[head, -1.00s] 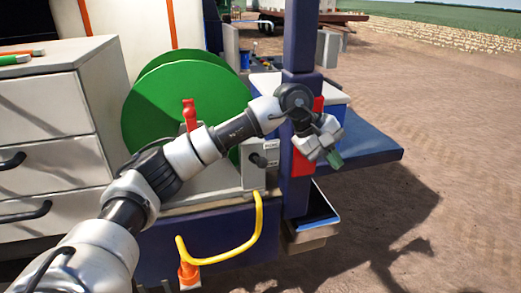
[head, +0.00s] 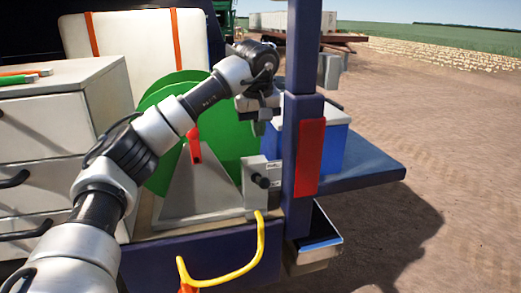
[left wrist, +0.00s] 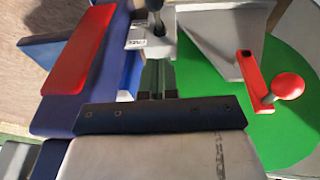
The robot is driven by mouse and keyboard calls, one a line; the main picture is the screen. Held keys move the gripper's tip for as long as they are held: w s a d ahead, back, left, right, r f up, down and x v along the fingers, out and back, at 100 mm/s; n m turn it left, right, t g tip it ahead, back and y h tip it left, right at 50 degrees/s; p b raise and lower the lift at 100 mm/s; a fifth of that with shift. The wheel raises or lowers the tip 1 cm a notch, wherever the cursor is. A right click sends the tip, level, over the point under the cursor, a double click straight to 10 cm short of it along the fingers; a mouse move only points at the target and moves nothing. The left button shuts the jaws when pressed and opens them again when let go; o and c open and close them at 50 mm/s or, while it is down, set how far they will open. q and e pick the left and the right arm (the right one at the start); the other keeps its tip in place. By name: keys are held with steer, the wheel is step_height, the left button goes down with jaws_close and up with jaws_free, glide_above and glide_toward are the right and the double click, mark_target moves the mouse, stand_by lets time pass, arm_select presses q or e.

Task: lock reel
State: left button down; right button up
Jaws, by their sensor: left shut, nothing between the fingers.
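The green reel (head: 225,140) stands on a grey bracket (head: 190,190) on the dark blue bench; it also shows in the left wrist view (left wrist: 285,140). A red lever (head: 194,146) rises in front of the reel. In the left wrist view the red lever (left wrist: 258,82) has a round red knob (left wrist: 289,86), right of my gripper. My left gripper (head: 262,122) hangs over the reel's right edge, left of the blue post. In the left wrist view its fingers (left wrist: 157,68) are together and empty, apart from the lever. My right gripper is out of view.
A small grey box with a black handle (head: 257,180) stands right of the bracket. A blue post (head: 296,160) with a red panel (head: 310,158) stands close to my gripper. A yellow hose (head: 250,262) hangs in front. Drawers (head: 45,155) stand at left.

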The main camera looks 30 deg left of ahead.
mark_target(263, 182)
arm_select(q)
steer(key=x, duration=0.4)
steer(key=p+x, duration=0.1)
steer(key=x, duration=0.3)
steer(key=d+x, duration=0.1)
steer(key=x, duration=0.3)
steer(key=shift+s+p, duration=0.25)
steer(key=shift+p, duration=0.1)
steer(key=shift+d+f, duration=0.2)
steer(key=shift+f, duration=0.3)
steer(key=shift+f, duration=0.15)
steer(key=shift+s+d+f+t+y+b, duration=0.25)
steer(key=shift+f+t+y+b, duration=0.15)
steer(key=shift+b, duration=0.2)
steer(key=shift+s+d+f+t+y+b, duration=0.2)
steer(key=shift+d+f+y+b, duration=0.1)
steer(key=shift+f+b, duration=0.25)
step_height(263, 182, down, 8)
steer(key=s+d+b, duration=0.1)
steer(key=b, duration=0.4)
steer(key=shift+d+t+y, duration=0.15)
steer(key=shift+t+y, duration=0.25)
steer(key=shift+s+f, duration=0.1)
steer(key=shift+s, duration=0.1)
